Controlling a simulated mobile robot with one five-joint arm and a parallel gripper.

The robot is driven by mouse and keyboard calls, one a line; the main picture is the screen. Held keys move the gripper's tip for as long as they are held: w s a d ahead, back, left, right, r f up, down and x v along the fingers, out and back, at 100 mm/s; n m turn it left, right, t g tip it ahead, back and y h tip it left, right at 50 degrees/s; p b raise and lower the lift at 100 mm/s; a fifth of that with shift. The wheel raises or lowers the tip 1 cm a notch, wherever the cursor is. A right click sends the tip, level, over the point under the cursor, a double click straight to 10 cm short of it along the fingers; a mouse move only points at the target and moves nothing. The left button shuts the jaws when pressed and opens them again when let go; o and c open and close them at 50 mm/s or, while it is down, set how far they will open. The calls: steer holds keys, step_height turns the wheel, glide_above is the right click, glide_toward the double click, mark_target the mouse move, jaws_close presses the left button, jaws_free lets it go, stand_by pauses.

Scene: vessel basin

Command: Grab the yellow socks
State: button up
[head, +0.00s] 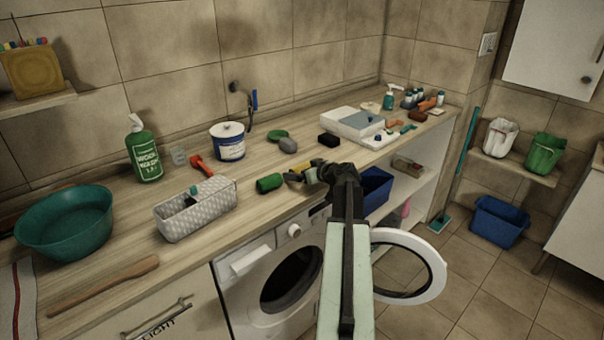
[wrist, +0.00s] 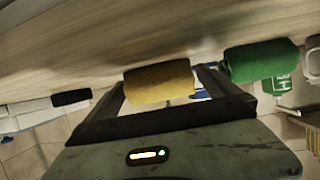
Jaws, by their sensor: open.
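The yellow socks are a rolled bundle (wrist: 160,82) in the middle of the wrist view, on the counter. They lie between or just beyond the fingertips of my gripper (head: 306,174), which is open; I cannot tell whether a finger touches them. In the head view the yellow socks (head: 328,168) show only in part behind my gripper, near the counter's front edge. A green rolled bundle (wrist: 262,60) lies close beside them, next to one finger. It also shows in the head view (head: 269,183), left of my gripper.
A grey woven basket (head: 205,212) stands to the left on the counter. A black block (head: 329,140) and a grey rounded object (head: 288,146) lie behind my gripper. Below, the washing machine's round door (head: 436,270) stands open. A blue bin (head: 374,188) is under the counter.

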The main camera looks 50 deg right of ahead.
steer(key=c, duration=1.4)
steer(key=shift+o, duration=0.2)
steer(key=shift+r, duration=0.2)
